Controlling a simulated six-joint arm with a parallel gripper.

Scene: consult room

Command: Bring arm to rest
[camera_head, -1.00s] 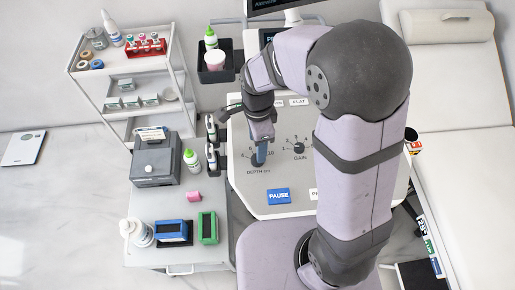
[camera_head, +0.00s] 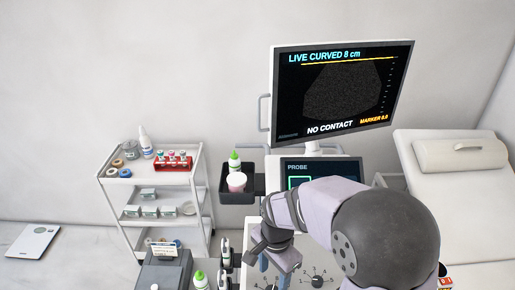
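My arm reaches up from the bottom right over the control panel (camera_head: 333,273) of an ultrasound machine. My gripper (camera_head: 268,270) points down above the panel's left part, near a dial marked with numbers. Its fingertips are low in the picture and partly hidden, so I cannot tell whether they are apart or hold anything. The monitor (camera_head: 340,92) behind reads "LIVE CURVED 8 cm" and "NO CONTACT". A smaller screen (camera_head: 318,172) below it reads "PROBE" and is partly covered by my arm.
A white trolley (camera_head: 120,186) with bottles, tapes and a red tube rack stands at left. A black holder (camera_head: 231,195) with a green-capped bottle and a cup hangs beside the machine. A couch (camera_head: 470,207) with a pillow is at right. A grey box (camera_head: 166,272) is at lower left.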

